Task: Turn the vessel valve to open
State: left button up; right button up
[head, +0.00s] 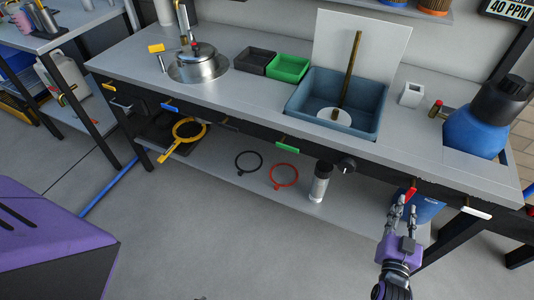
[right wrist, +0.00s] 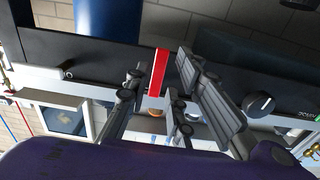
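The blue vessel (head: 472,130) with a black cap stands at the right end of the bench. A small brass fitting with a red end (head: 437,107) sits on the bench top beside it. A red handle (head: 411,193) is on the bench's dark front edge below the vessel; it also shows in the right wrist view (right wrist: 158,72). No label shows which part is the vessel valve. My right gripper (head: 403,208) is open just in front of the red handle. In the right wrist view its fingers (right wrist: 160,85) stand apart on either side of the handle. My left gripper is out of view.
A black knob (head: 346,165) and a green handle (head: 287,147) are on the front edge to the left; a white handle (head: 478,212) is to the right. A blue container (head: 428,208) stands under the bench. A blue-grey basin (head: 300,103) is set on top.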

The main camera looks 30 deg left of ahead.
jog(key=s, duration=0.7)
jog(key=shift+d, duration=0.1)
